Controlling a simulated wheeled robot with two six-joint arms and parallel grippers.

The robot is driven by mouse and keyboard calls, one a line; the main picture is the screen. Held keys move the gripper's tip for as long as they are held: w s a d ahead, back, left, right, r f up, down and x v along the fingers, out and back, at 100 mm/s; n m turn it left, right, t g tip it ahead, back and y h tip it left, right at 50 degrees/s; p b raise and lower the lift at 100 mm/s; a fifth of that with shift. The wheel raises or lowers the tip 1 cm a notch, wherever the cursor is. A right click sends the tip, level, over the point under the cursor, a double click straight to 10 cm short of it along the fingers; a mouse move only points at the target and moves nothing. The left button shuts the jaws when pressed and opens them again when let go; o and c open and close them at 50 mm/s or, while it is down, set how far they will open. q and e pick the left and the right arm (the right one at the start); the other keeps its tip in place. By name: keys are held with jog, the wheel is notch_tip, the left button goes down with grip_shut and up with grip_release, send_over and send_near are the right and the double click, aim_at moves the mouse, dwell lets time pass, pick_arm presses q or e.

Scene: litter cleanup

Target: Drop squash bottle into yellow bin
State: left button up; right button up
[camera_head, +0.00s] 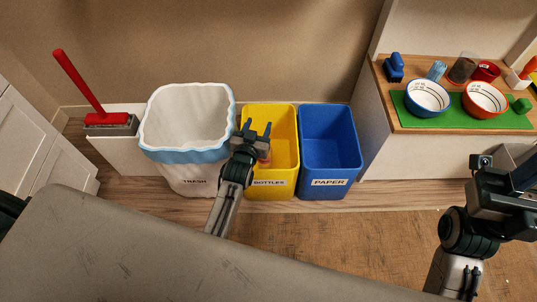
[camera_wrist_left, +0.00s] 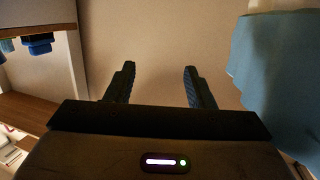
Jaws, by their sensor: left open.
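My left gripper (camera_head: 257,128) is over the left part of the yellow bin (camera_head: 284,112), which is labelled BOTTLES. Its fingers are apart, and in the left wrist view the left gripper (camera_wrist_left: 158,85) has nothing between them. A small pale and reddish thing (camera_head: 265,159) shows inside the yellow bin just past the gripper. It may be the squash bottle, but most of it is hidden. My right gripper (camera_head: 503,178) is at the right edge, in front of the counter, and its jaws are not clear.
A white trash bin (camera_head: 187,172) with a blue rim stands left of the yellow bin, and a blue PAPER bin (camera_head: 329,181) stands right of it. The counter (camera_head: 398,118) holds bowls on a green mat. A red-handled brush (camera_head: 80,82) is at the far left.

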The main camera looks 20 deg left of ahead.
pick_arm(q)
jog(key=shift+s+r+p, duration=0.15)
jog(key=shift+s+p, duration=0.15)
jog(key=shift+s, duration=0.65)
jog(key=shift+s+r+p, duration=0.1)
jog(key=shift+s+p, duration=0.15)
jog(key=shift+s, duration=0.7)
